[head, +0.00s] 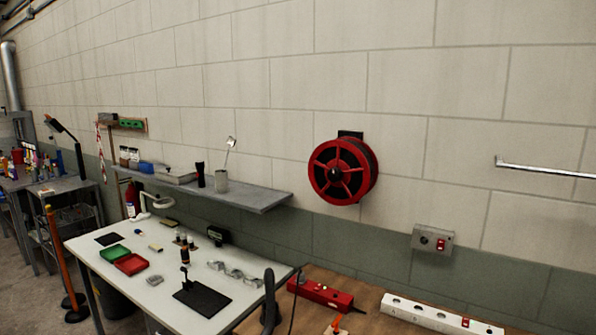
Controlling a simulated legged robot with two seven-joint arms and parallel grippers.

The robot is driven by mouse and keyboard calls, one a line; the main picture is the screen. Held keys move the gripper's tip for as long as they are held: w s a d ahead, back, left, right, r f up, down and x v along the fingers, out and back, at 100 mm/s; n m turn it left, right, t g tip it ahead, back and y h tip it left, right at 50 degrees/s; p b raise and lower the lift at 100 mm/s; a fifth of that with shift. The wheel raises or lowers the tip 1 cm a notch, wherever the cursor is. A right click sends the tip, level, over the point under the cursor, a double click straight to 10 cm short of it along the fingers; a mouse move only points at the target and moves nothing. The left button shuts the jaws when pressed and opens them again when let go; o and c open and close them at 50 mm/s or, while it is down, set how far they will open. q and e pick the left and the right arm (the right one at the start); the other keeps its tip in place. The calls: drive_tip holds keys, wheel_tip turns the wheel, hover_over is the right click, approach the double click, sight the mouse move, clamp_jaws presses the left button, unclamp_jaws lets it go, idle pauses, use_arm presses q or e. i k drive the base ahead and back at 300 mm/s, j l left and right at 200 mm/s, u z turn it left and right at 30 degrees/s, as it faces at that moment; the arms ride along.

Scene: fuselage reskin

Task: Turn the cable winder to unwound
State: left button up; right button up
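The cable winder (343,171) is a red, spoked reel with a dark hub, fixed to the block wall by a dark bracket at the right of centre in the head view. Its spoked face is turned toward me and a little to the left. No loose cable can be made out hanging from it. Neither of my grippers shows in the head view, and nothing is touching the winder.
A grey shelf (262,196) with small items juts from the wall left of the winder. Below are a white table (150,290) with trays and tools, and a wooden bench (375,322) with a red power strip (320,293) and a white one (440,316). A switch box (432,239) is right.

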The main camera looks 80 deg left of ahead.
sight(334, 174)
drive_tip(key=u, duration=2.5)
